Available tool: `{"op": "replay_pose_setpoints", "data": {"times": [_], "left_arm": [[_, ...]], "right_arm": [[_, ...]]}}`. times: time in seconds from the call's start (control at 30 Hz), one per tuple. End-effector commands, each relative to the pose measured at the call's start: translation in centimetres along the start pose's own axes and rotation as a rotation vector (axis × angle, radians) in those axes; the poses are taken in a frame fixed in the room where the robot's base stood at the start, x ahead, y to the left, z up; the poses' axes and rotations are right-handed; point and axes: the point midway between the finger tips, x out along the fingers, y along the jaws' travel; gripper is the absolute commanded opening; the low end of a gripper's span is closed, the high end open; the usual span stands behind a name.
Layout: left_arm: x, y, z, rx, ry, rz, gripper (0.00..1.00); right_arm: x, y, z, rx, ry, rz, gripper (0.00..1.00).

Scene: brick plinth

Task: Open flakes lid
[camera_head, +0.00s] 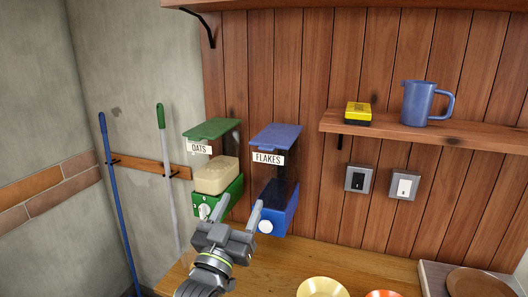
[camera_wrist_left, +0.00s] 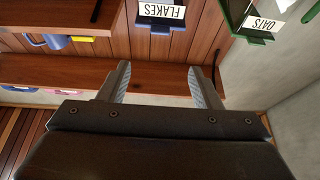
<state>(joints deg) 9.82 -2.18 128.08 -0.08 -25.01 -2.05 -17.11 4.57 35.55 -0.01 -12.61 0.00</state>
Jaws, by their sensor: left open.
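The flakes dispenser stands against the wood wall, with a blue lid (camera_head: 276,135), a white FLAKES label (camera_head: 268,158), a dark see-through body and a blue base (camera_head: 283,216) with a white knob. Its lid lies flat over the top and looks closed. The label also shows upside down at the top of the left wrist view (camera_wrist_left: 162,12). My left gripper (camera_head: 240,204) is open and empty, with its fingers pointing up in front of the gap between the two dispensers, below the lid. The fingers also show in the left wrist view (camera_wrist_left: 160,72). My right gripper is not in view.
The oats dispenser (camera_head: 202,207), with a green lid, stands just left of the flakes one. A shelf (camera_head: 450,135) at the right holds a blue jug (camera_head: 424,103) and a yellow-black box (camera_head: 358,112). Yellow (camera_head: 322,288) and orange dishes are on the counter below.

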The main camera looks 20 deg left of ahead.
Motion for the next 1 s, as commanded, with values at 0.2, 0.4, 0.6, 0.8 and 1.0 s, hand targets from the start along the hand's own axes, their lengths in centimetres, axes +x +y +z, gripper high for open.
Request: {"op": "replay_pose_setpoints", "data": {"times": [0.2,0.4,0.6,0.8,1.0], "left_arm": [[4.3,0.0,-0.5,0.003,0.000,0.002,0.58],[8.1,0.0,-0.4,0.002,0.000,0.002,0.58],[11.7,0.0,-0.2,0.002,-0.001,0.001,0.58],[14.5,0.0,-0.1,0.002,-0.001,0.001,0.58],[15.8,0.0,0.0,0.001,0.000,0.001,0.58]], "right_arm": [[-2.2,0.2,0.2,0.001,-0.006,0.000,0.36],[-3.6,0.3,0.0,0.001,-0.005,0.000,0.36],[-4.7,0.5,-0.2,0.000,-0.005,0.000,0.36],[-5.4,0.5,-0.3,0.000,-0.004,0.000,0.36],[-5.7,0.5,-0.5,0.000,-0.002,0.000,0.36]]}}
